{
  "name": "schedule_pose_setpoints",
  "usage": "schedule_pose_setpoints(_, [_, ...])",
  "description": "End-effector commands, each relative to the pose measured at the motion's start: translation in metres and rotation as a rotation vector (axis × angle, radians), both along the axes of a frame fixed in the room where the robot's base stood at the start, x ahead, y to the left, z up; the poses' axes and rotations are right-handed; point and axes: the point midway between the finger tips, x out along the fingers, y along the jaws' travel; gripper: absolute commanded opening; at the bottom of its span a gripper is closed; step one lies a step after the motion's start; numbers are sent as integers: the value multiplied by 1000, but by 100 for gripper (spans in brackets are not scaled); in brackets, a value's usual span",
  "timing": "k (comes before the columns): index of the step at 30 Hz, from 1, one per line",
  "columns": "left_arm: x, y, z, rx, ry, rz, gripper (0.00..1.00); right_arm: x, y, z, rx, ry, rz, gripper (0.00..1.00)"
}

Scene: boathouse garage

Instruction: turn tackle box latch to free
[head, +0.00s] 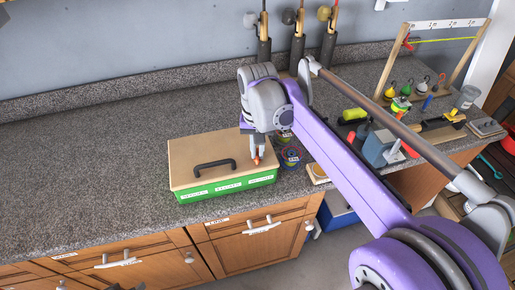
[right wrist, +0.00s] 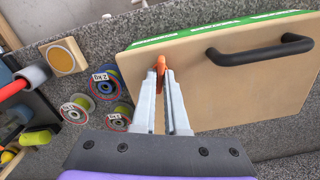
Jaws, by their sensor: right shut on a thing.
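The tackle box (head: 215,157) has a green body, a tan lid and a black handle (head: 214,167). It stands closed on the grey speckled counter, and its lid also shows in the right wrist view (right wrist: 220,100). The orange latch (right wrist: 159,65) is near the lid's edge. My right gripper (head: 256,158) comes down at the box's right end. In the right wrist view its fingers (right wrist: 160,80) are shut on the orange latch, hiding part of it. My left gripper is not in view.
Several line spools (right wrist: 105,85) lie on the counter close beside the box. A blue vise (head: 382,148) and other tackle stand farther right. Rods (head: 298,45) stand at the back wall. The counter left of the box (head: 80,150) is clear.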

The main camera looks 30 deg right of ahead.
Motion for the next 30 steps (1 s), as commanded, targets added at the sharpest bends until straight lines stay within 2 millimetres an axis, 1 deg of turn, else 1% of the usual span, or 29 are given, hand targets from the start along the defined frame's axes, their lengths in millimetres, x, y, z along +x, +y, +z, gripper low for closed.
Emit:
schedule_pose_setpoints(6, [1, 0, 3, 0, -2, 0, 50, 0, 0, 0, 0, 0, 160, 0])
schedule_pose_setpoints(13, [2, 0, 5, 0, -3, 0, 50, 0, 0, 0, 0, 0, 273, 0])
schedule_pose_setpoints(21, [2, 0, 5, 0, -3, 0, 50, 0, 0, 0, -1, -1, 328, 0])
schedule_pose_setpoints(30, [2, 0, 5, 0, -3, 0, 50, 0, 0, 0, -1, -1, 334, 0])
